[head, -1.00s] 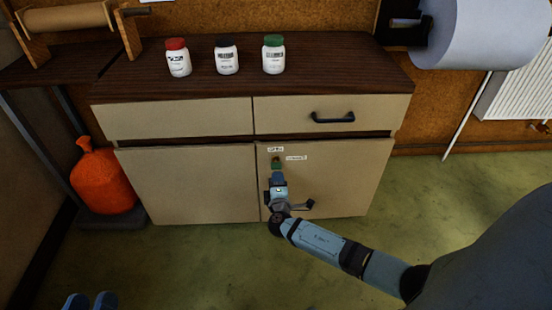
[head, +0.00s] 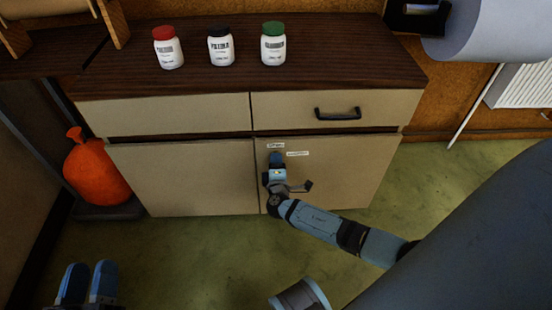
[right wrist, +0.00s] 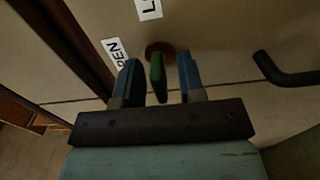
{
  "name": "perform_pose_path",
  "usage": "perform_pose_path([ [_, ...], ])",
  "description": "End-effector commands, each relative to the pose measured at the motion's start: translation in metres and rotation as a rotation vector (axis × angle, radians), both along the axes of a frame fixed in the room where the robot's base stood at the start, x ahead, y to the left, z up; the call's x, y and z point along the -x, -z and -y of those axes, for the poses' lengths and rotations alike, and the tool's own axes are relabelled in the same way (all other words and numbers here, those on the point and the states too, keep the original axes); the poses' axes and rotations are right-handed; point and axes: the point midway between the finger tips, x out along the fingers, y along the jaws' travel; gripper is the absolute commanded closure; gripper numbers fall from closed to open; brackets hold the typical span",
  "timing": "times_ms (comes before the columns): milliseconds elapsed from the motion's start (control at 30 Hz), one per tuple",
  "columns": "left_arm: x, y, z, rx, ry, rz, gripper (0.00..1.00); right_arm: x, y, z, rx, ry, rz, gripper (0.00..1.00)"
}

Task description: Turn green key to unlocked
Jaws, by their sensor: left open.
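The green key (right wrist: 158,76) stands out from a round brownish lock on the right lower cabinet door (head: 335,185). In the head view it is hidden behind my right gripper (head: 276,158). In the right wrist view my right gripper (right wrist: 157,82) is open, with one finger on each side of the key and gaps between them. A label reading "PEN" in part (right wrist: 116,53) lies left of the lock, and another starting with "L" (right wrist: 149,8) lies above it. My left gripper (head: 88,282) is open and empty at the bottom left, over the floor.
A dark door handle (head: 308,186) is close to my right gripper; it also shows in the right wrist view (right wrist: 285,72). A drawer handle (head: 338,113) is above. Three bottles stand on the cabinet top (head: 340,60). An orange sack (head: 95,168) sits left of the cabinet.

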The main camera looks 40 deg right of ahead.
Motion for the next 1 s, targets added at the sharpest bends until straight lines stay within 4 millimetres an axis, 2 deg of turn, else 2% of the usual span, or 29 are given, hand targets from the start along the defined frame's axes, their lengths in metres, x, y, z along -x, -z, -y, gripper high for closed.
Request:
perform_pose_path([
  [233, -0.0005, -0.0009, 0.0001, 0.000, 0.000, 0.002, 0.57, 0.0003, 0.0003, -0.0003, 0.000, 0.000, 0.000, 0.64],
  [267, -0.0005, -0.0011, 0.0000, 0.000, 0.000, 0.002, 0.57, 0.0003, 0.0003, -0.0003, -0.001, 0.000, -0.001, 0.66],
  [400, -0.0005, -0.0026, -0.0001, 0.000, 0.001, 0.004, 0.57, 0.0002, 0.0003, -0.0002, -0.001, 0.000, -0.001, 0.98],
  [433, -0.0005, -0.0030, -0.0002, 0.000, 0.001, 0.005, 0.57, 0.0002, 0.0003, -0.0002, -0.001, 0.000, -0.001, 1.00],
  [767, -0.0007, -0.0052, -0.0004, 0.001, 0.000, 0.008, 0.57, 0.0001, -0.0001, -0.0001, 0.019, 0.000, -0.013, 1.00],
  [1000, -0.0009, -0.0088, -0.0007, 0.004, -0.003, 0.017, 0.57, -0.0002, -0.0007, 0.0003, 0.118, 0.000, -0.073, 1.00],
])
